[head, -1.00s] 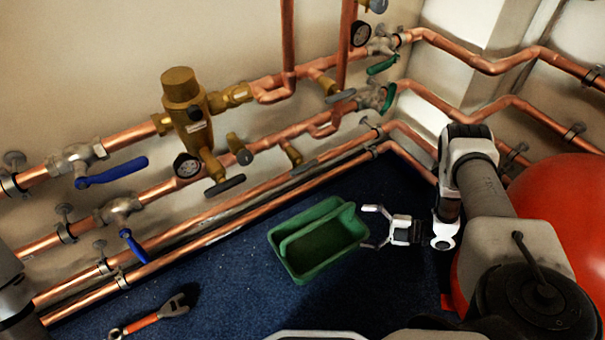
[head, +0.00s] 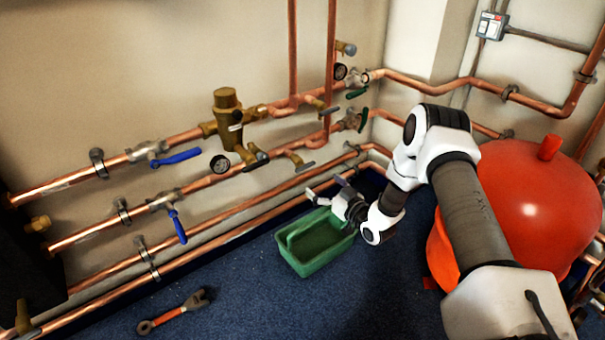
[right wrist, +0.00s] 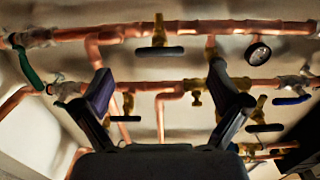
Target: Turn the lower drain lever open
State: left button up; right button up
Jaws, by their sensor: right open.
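The lower drain lever (head: 305,166) is a dark grey bar on a small brass valve (head: 293,157) of the lower copper pipe. In the right wrist view, which looks upside down, a dark bar on a brass valve (right wrist: 160,52) at the top middle appears to be this lever. My right gripper (head: 325,188) is open and empty, below the lever and near the back of the green tray. Its two fingers (right wrist: 163,92) stand apart in the wrist view, with the lever beyond them, not touched. My left gripper is out of view.
A similar drain lever (head: 328,110) sits on the upper pipe, and another dark lever (head: 256,165) is to the left. The green tray (head: 310,267) stands on the blue floor. A wrench (head: 176,311) lies front left. A red tank (head: 535,195) stands at the right.

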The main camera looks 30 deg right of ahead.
aim_at(307, 167)
jog(key=w+b, duration=0.1)
jog(key=w, duration=0.1)
jog(key=w+r+b, duration=0.1)
jog(key=w, duration=0.2)
jog(key=w+b, duration=0.2)
jog(key=w, duration=0.1)
jog(key=shift+w+a+r, duration=0.15)
jog(key=shift+a, duration=0.1)
jog(key=shift+w+r, duration=0.15)
jog(key=shift+w, duration=0.15)
jog(key=c, duration=1.2)
